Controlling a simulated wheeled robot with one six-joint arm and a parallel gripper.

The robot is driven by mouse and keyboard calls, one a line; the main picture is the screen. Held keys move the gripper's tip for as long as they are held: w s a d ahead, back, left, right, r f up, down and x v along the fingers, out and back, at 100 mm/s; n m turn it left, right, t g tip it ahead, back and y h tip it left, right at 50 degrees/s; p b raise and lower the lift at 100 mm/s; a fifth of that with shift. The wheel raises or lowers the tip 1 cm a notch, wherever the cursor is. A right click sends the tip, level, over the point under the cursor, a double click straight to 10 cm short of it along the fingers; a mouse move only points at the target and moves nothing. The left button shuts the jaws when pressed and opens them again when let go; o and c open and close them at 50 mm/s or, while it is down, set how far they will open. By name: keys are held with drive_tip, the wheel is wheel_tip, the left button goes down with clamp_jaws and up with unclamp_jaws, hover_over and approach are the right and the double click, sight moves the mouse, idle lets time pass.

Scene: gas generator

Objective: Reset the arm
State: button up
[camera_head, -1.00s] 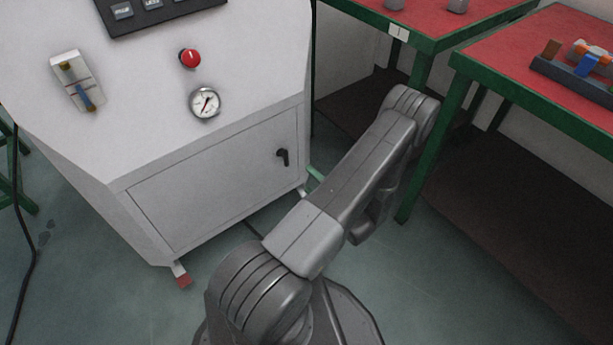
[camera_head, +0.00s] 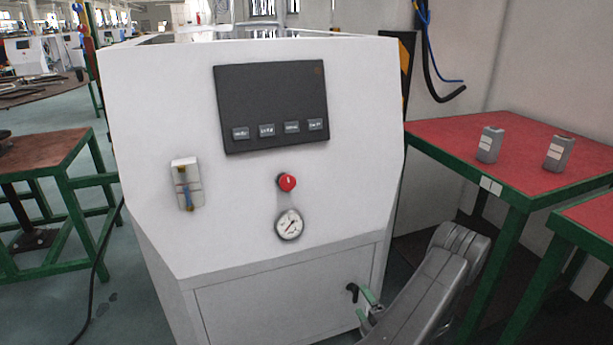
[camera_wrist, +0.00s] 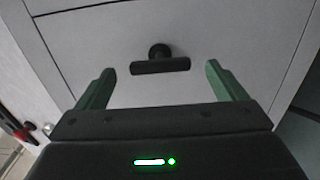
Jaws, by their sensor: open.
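My gripper (camera_wrist: 160,68) is open in the wrist view, with its two green fingers apart. The black door handle (camera_wrist: 160,60) of the white cabinet shows between and beyond the fingers, and nothing is held. In the head view my gripper (camera_head: 368,305) is at the lower middle right, just right of the same handle (camera_head: 352,292). My grey arm (camera_head: 430,295) comes up from the bottom edge and bends down toward the cabinet door. Its base is out of view. Whether a finger touches the door or handle cannot be told.
The white generator cabinet (camera_head: 150,130) carries a dark panel (camera_head: 270,85), a red knob (camera_head: 287,182) and a gauge (camera_head: 289,224). A red-topped table (camera_head: 450,130) with two grey blocks stands at the right. Another green-framed table (camera_head: 60,150) stands at the left.

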sight(358, 296)
drive_tip(key=shift+b+x, duration=0.35)
drive_tip(key=shift+x, duration=2)
